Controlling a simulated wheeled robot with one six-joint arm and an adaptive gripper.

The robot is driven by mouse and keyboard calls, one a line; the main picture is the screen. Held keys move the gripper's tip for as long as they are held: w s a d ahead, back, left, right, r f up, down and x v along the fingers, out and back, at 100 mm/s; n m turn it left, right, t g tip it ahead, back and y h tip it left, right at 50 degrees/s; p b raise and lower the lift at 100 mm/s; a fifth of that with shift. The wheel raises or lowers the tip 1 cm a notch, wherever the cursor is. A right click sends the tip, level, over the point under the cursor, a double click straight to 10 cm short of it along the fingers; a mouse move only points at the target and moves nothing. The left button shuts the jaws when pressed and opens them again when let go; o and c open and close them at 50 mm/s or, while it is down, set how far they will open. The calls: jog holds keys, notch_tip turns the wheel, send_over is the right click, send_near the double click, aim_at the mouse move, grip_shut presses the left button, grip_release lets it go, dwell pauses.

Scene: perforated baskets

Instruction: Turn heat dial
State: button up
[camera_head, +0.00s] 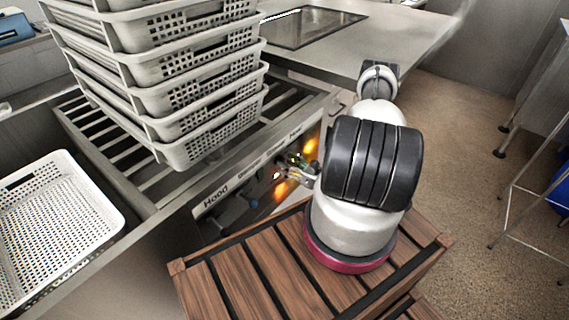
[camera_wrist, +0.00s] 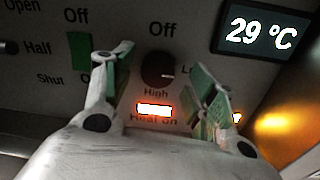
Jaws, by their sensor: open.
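The heat dial is a dark round knob (camera_wrist: 158,70) on a grey panel in the wrist view. "Off" is printed above it, "High" below it, and part of a word starting "Lo" to its right. A lit orange indicator (camera_wrist: 154,109) marked "Heat on" is below the knob. My gripper (camera_wrist: 160,75) is open, with one finger on each side of the knob in the picture. I cannot tell whether the fingers touch it. In the head view my gripper (camera_head: 300,165) is at the front panel (camera_head: 245,185), where the knob is too small to make out.
A display (camera_wrist: 262,33) reads 29 °C. Labels "Half", "Shut" and "Open" are at the panel's left. A stack of white perforated baskets (camera_head: 185,95) stands on a slatted rack above the panel. Another white basket (camera_head: 122,222) is at left.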

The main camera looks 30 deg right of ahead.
jog(key=shift+x, duration=0.8)
jog(key=c, duration=1)
jog(key=shift+n, duration=0.3)
jog(key=shift+s+a+n+h, duration=0.15)
jog(key=shift+n+h, duration=0.15)
jog(key=shift+n, duration=3.85)
jog(key=shift+s+a+n+h, duration=0.15)
jog(key=shift+n+h, duration=0.15)
jog(key=shift+n, duration=3.85)
jog(key=shift+w, duration=0.1)
